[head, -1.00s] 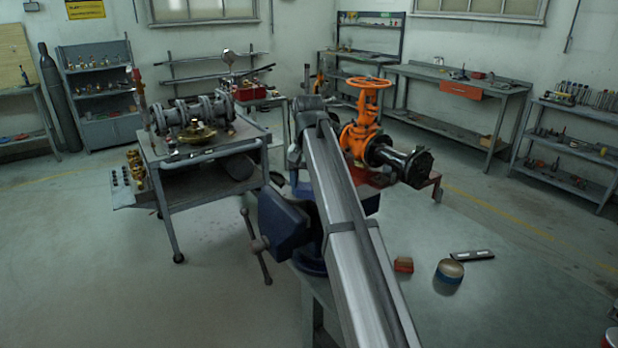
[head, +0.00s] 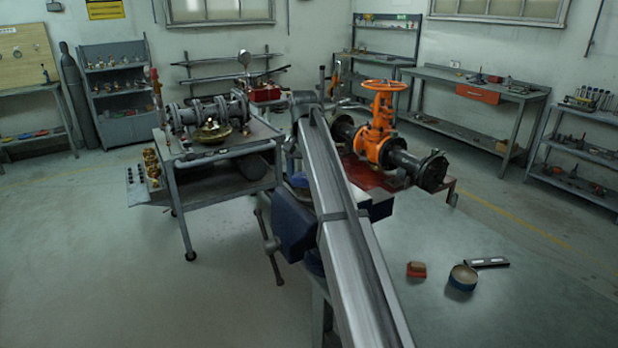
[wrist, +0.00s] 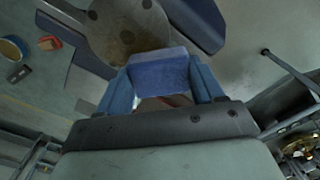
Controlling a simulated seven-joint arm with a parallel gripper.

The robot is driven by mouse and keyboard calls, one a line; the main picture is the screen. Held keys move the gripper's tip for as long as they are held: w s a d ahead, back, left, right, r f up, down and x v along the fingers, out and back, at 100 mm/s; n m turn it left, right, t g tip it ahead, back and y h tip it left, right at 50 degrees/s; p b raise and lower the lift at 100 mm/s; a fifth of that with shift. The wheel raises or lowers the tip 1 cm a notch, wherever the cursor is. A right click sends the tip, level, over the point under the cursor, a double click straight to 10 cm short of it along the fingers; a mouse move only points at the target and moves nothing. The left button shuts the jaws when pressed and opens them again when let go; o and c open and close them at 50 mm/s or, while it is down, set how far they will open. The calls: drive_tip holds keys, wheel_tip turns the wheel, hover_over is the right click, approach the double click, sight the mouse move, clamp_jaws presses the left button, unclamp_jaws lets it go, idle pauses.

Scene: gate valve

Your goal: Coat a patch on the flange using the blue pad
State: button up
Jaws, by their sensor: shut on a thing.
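My gripper (wrist: 160,68) is shut on the blue pad (wrist: 159,68), a block held between its two blue fingers in the wrist view. A round grey-brown plate with holes, which looks like the flange (wrist: 122,32), lies just beyond the pad, partly covered by it. Whether pad and flange touch, I cannot tell. The flange sits between the jaws of a blue vise (wrist: 197,18), which also shows in the head view (head: 293,226). In the head view my arm hides the gripper, the pad and the flange.
An orange gate valve (head: 381,130) stands behind the vise. A red-brown block (head: 416,270), a round tin (head: 462,278) and a dark bar (head: 487,262) lie on the bench at right. A cart with pipe parts (head: 228,150) stands at left.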

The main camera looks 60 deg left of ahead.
drive_tip(key=shift+s+d, duration=0.3)
drive_tip(key=shift+s, duration=0.2)
drive_tip(key=d, duration=0.4)
drive_tip(key=s+d, duration=0.1)
drive_tip(key=d, duration=0.2)
drive_tip(key=shift+d, duration=0.1)
drive_tip(key=shift+a, duration=3.8)
wheel_tip(320, 180, up, 2)
drive_tip(key=shift+a+r, duration=0.1)
drive_tip(key=shift+r, duration=2.95)
